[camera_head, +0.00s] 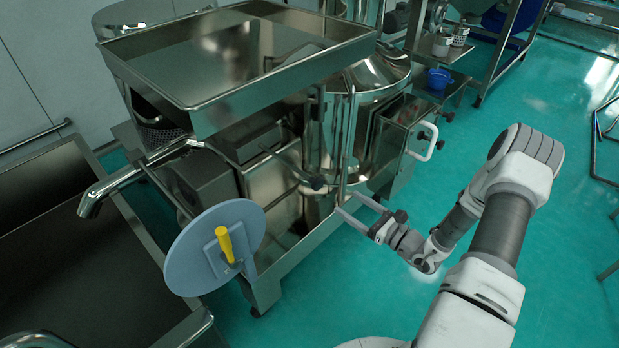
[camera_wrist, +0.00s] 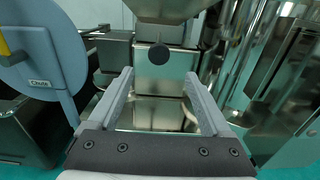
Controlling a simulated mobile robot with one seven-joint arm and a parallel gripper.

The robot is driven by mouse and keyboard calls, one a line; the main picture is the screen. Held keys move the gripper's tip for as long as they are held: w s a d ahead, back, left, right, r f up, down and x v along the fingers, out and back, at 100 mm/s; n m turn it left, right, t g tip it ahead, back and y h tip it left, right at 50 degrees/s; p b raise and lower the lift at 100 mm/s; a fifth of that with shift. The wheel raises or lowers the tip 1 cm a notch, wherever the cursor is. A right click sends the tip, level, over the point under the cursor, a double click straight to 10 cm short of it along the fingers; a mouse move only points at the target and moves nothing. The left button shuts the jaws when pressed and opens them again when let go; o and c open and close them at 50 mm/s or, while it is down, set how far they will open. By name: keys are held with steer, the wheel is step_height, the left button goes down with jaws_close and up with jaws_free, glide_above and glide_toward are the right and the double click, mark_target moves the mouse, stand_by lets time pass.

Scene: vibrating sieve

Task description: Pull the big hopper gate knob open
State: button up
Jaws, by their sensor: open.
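A dark round knob (camera_wrist: 158,54) shows in the wrist view, a little above and beyond the gap between my fingertips, in front of a metal housing. In the head view the dark knob (camera_head: 318,183) sits at the end of a thin rod under the large metal hopper tray (camera_head: 240,55). My gripper (camera_head: 345,203) is open and empty, just right of the knob in the head view, its fingers pointing toward it. Both fingers of my gripper (camera_wrist: 158,76) show in the wrist view with nothing between them. They look apart from the knob.
A grey-blue disc (camera_head: 205,270) with a yellow handle (camera_head: 224,244) stands to the left; it also appears at the left of the wrist view (camera_wrist: 45,50). A shiny cylinder (camera_head: 375,85) and a box with a white handle (camera_head: 424,142) stand behind. The green floor at right is mostly clear.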

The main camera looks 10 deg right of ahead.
mark_target(309, 176)
steer(key=b+x, duration=0.3)
steer(key=x, duration=1.3)
jaws_close()
